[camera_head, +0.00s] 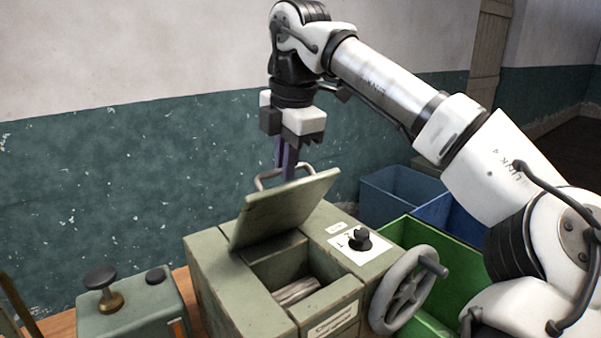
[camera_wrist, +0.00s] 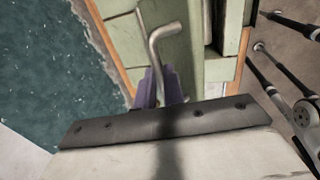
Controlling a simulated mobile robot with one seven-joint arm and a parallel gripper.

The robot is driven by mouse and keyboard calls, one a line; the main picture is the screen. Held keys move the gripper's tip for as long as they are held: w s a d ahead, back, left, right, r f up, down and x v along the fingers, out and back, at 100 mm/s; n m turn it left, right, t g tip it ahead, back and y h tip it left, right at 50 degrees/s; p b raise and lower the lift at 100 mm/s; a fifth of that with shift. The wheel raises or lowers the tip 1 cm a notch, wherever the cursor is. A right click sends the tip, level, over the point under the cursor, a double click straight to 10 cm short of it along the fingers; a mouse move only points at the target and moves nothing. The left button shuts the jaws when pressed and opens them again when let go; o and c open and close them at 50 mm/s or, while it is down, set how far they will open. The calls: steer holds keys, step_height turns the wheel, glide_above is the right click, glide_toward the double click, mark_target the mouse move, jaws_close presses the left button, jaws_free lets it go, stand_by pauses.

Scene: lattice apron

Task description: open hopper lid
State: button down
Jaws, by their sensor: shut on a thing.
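The hopper lid (camera_head: 284,209) is a grey-green panel on top of the green machine box (camera_head: 220,270). It is tilted up, with the hopper opening (camera_head: 292,278) uncovered in front of it and something pale and ridged lying inside. A bent metal handle (camera_head: 270,178) stands at the lid's raised edge; it also shows in the wrist view (camera_wrist: 165,32). My gripper (camera_head: 287,168) points down at the handle. Its purple fingers (camera_wrist: 158,88) are shut on the handle, which is partly hidden between them in the wrist view.
A grey handwheel (camera_head: 402,291) is on the box's right side, and a black knob (camera_head: 359,238) sits on a white plate on top. Blue (camera_head: 392,191) and green (camera_head: 440,255) bins stand to the right. A small box with a black plunger (camera_head: 100,278) is at left. A wall is behind.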

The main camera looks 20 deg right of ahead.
steer(key=w+a+f, duration=0.1)
steer(key=w+a, duration=0.1)
steer(key=w, duration=0.5)
steer(key=w+a+f+g, duration=0.1)
steer(key=w+a, duration=0.2)
steer(key=w, duration=0.5)
steer(key=shift+a, duration=0.35)
steer(key=shift+w+a+f+h, duration=0.1)
steer(key=shift+w+f+h, duration=0.15)
steer(key=shift+f+h, duration=0.1)
steer(key=c, duration=1.7)
jaws_free()
steer(key=shift+o, duration=1.3)
steer(key=shift+w+a+f+g, duration=0.2)
steer(key=shift+w+f+g, duration=0.1)
steer(key=shift+w+f, duration=0.3)
steer(key=shift+s+r, duration=0.1)
steer(key=shift+r, duration=0.25)
steer(key=shift+c, duration=0.3)
steer(key=shift+d+r, duration=0.1)
steer(key=shift+r, duration=0.05)
steer(key=shift+s, duration=0.15)
